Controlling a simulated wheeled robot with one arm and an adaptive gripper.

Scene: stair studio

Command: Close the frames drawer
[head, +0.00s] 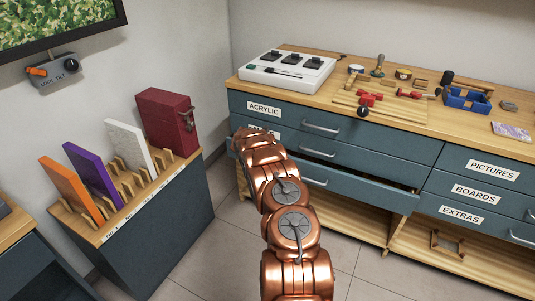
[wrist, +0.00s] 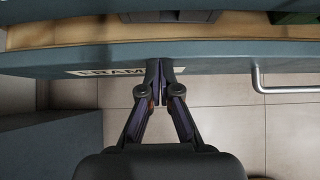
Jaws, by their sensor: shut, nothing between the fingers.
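The frames drawer (head: 368,191) is the lowest blue-grey drawer in the cabinet's left column. It stands out from the cabinet, with a dark gap above its front at the right end. Its bar handle (head: 314,181) shows right of my arm; the label is hidden in the head view. In the wrist view the drawer front (wrist: 220,57) runs across the top, with the partly covered label (wrist: 95,72) and the handle (wrist: 257,80) to the right.
The acrylic drawer (head: 300,120) and the one below it look shut. The wooden worktop (head: 420,113) above carries tools and a white switch box (head: 287,71). A rack cabinet (head: 155,235) with coloured panels stands left of my arm. Tiled floor lies between.

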